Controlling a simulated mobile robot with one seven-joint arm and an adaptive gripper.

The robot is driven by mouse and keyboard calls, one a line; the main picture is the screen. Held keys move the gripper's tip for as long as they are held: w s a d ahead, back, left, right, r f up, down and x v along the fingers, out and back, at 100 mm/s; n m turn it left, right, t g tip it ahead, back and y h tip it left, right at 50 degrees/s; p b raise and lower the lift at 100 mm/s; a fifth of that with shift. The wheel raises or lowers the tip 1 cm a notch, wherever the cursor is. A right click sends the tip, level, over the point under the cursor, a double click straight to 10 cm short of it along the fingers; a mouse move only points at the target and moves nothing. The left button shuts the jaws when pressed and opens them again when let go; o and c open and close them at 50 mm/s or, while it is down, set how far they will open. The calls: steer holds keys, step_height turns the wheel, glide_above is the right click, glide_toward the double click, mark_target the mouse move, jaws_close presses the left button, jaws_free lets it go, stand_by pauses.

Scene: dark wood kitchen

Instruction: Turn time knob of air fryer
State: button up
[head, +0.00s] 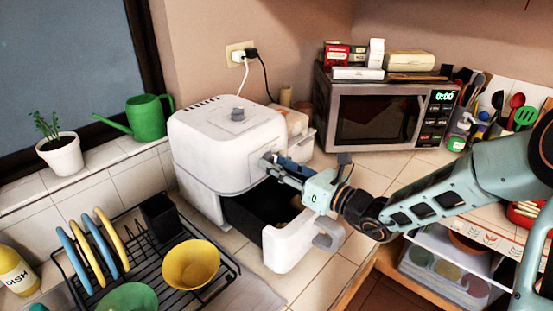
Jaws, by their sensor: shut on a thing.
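The white air fryer (222,140) stands on the counter left of centre. Its drawer (282,245) is pulled out, showing the dark basket (250,212) inside and a grey handle (329,237) on the front. My gripper (269,163) is at the upper front face of the air fryer, above the open drawer. Its fingers are shut on a small front knob, which they mostly hide; I cannot read its marks or how far it is turned.
A microwave (376,112) with boxes on top stands behind to the right. A dish rack (150,262) with plates and a yellow bowl (191,264) is at front left. A green watering can (147,118) and potted plant (58,150) stand on the ledge. The counter before the microwave is clear.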

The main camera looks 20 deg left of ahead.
steer(key=m+p, duration=0.2)
steer(key=p, duration=0.1)
steer(key=m+p, duration=0.1)
steer(key=m, duration=0.1)
steer(key=shift+r, duration=0.25)
steer(key=shift+f+m+p, duration=0.2)
steer(key=shift+m+p, duration=1.3)
steer(key=o, duration=1.2)
steer(key=shift+c, duration=0.2)
steer(key=shift+d, duration=0.1)
steer(key=v, duration=1.2)
